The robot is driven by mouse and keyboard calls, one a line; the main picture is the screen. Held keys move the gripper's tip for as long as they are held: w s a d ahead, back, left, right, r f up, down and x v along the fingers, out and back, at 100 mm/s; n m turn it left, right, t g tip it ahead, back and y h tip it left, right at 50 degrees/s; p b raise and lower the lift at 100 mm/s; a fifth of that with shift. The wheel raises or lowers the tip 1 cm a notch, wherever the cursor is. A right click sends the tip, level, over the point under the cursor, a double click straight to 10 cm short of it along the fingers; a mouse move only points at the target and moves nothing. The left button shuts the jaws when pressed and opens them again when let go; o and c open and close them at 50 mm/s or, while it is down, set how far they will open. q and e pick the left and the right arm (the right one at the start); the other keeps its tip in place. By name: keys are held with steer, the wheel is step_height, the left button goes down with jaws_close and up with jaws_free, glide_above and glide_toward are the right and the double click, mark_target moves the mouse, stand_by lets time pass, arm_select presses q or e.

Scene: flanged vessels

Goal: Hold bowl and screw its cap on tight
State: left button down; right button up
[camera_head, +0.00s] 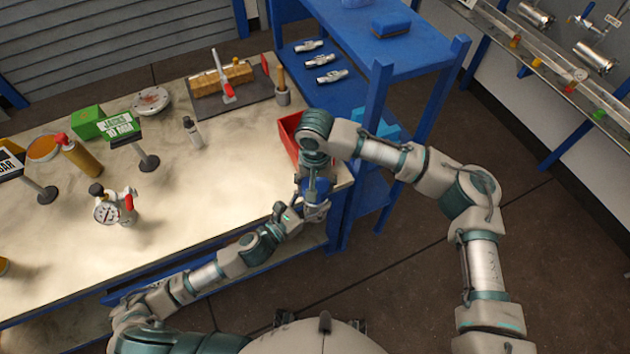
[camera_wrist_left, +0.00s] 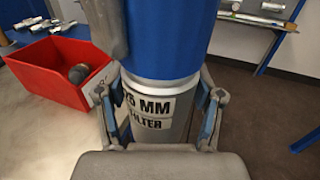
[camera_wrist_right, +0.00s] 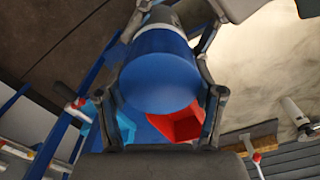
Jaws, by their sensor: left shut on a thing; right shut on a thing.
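The bowl is a grey cylinder with a "MM FILTER" label (camera_wrist_left: 152,112). My left gripper (camera_wrist_left: 160,100) is shut around it, one finger on each side. The blue cap (camera_wrist_left: 168,40) sits in line on top of the bowl, with a pale ring at the join; I cannot tell how tight it is. In the right wrist view the round blue cap (camera_wrist_right: 160,72) faces the camera, and my right gripper (camera_wrist_right: 162,92) is shut on it. In the head view both grippers meet at the bench's right corner, the right above the left, mostly hiding the bowl.
A red bin (camera_head: 289,136) with a round dark item inside stands beside the grippers. A blue shelf rack (camera_head: 378,105) stands close on the right. The bench (camera_head: 180,195) holds a gauge (camera_head: 108,210), bottles and signs further left. Its front middle is clear.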

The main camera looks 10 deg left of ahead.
steer(key=shift+f, duration=0.2)
steer(key=m, duration=0.4)
steer(key=shift+s, duration=0.1)
steer(key=m, duration=0.5)
steer(key=shift+f, duration=0.1)
steer(key=m, duration=0.5)
steer(key=shift+s, duration=0.15)
steer(key=m, duration=0.5)
steer(key=shift+m, duration=0.3)
steer(key=shift+s, duration=0.1)
steer(key=o, duration=1)
steer(key=shift+d, duration=0.1)
